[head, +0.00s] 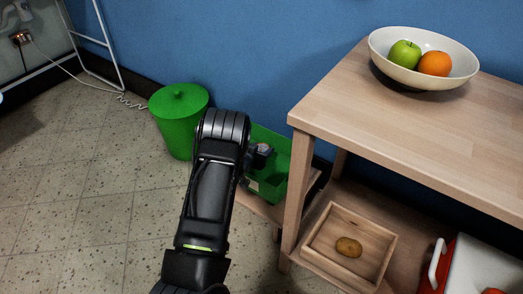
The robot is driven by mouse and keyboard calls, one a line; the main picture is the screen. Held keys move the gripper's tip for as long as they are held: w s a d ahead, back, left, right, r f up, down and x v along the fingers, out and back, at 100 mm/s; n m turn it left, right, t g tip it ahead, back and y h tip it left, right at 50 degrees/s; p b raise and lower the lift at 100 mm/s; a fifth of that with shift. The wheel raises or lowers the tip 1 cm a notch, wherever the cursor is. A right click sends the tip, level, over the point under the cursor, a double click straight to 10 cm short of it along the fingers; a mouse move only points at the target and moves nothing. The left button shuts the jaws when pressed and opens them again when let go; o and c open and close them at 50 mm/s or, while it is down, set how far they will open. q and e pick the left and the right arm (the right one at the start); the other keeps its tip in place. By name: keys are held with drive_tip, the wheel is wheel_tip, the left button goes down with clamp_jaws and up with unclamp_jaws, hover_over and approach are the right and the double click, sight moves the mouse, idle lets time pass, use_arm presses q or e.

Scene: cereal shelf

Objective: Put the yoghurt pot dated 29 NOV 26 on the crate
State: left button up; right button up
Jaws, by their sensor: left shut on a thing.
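A green open crate (273,187) stands behind the table's left leg, on a low wooden board, against the blue wall. My left arm reaches forward from the bottom, and its forearm and wrist hide most of the hand. My left gripper (257,156) shows only as a small dark and grey part at the crate's left side. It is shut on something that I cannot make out. I cannot tell whether it touches the crate. No yoghurt pot or date is readable in this view. My right gripper is not in view.
A green lidded bin (180,118) stands left of my arm. A wooden table (340,85) at right carries a white bowl (424,80) of fruit. Below it are a wooden tray (316,238) with a potato and a red-and-white cooler (470,265). The floor at left is clear.

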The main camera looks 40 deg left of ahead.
use_arm(q)
drive_tip(key=shift+s+f, duration=0.15)
drive_tip(key=shift+f, duration=0.35)
drive_tip(key=o, duration=1)
drive_tip(key=shift+f, duration=0.1)
drive_tip(key=shift+c, duration=0.2)
drive_tip(key=o, duration=0.5)
drive_tip(key=shift+s+d+f, duration=0.1)
drive_tip(key=shift+s+f, duration=0.05)
drive_tip(key=shift+s, duration=0.05)
drive_tip(key=shift+c, duration=0.2)
drive_tip(key=shift+r+p, duration=0.6)
drive_tip(key=shift+r, duration=0.15)
drive_tip(key=p+v, duration=0.4)
drive_tip(key=v, duration=0.7)
drive_tip(key=shift+s+r, duration=0.2)
drive_tip(key=shift+r, duration=0.15)
